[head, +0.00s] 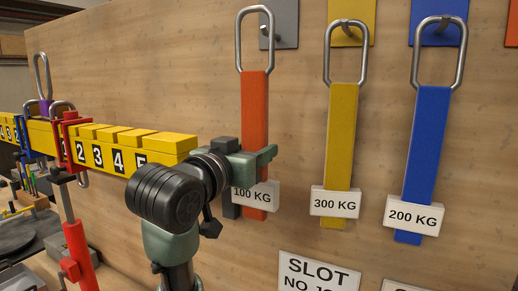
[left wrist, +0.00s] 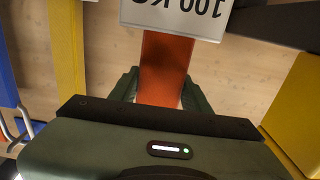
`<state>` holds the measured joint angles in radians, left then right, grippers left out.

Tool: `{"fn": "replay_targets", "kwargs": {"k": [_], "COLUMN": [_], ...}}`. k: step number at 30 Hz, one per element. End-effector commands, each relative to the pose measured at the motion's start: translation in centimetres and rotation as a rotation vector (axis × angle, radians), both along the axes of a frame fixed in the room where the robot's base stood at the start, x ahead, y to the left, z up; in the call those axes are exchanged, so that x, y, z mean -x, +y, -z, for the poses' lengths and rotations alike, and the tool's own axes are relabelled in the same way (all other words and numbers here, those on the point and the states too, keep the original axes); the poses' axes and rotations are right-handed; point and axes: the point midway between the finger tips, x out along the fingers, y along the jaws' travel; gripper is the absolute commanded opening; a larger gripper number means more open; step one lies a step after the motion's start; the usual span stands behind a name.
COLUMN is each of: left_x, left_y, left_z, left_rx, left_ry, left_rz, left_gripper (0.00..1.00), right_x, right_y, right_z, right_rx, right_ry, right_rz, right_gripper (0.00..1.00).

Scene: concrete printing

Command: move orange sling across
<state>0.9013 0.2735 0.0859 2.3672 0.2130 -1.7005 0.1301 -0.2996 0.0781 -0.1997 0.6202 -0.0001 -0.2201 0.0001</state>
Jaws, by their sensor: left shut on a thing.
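The orange sling (head: 254,105) hangs upright in the head view, with a metal loop at its top and a white "100 KG" tag low on it. My left gripper (head: 250,165) is shut on the strap just above the tag. In the left wrist view the orange strap (left wrist: 166,72) lies between the two green fingers, with the tag (left wrist: 178,14) beyond. The loop stands left of the centre of a grey wall plate (head: 284,20). I cannot tell whether it touches that plate's hook. My right gripper is not in view.
A yellow numbered beam (head: 182,143) with slots ends just left of my gripper. A red clamp (head: 72,135) sits on it. A yellow 300 KG sling (head: 342,135) and a blue 200 KG sling (head: 427,140) hang to the right. A slot sign (head: 318,275) is below.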

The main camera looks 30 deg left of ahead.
Motion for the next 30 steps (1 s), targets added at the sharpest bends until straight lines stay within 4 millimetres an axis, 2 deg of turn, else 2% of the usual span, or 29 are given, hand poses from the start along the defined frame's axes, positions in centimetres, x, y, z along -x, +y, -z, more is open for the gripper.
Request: {"fn": "replay_targets", "kwargs": {"k": [19, 21, 30], "left_x": [4.5, 4.9, 6.8], "left_y": [-0.2, -0.3, -0.4], "left_z": [-0.2, 0.1, 0.1], "left_rx": [-0.001, -0.002, -0.001], "left_ry": [-0.007, -0.010, -0.007], "left_rz": [-0.001, 0.001, -0.001], "left_gripper": [0.00, 0.00, 0.00], "right_x": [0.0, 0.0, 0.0], "right_y": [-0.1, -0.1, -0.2], "right_z": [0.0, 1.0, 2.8], "right_rx": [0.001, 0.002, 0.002], "right_ry": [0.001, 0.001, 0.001], "right_rz": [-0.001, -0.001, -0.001], "right_gripper": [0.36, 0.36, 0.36]}}
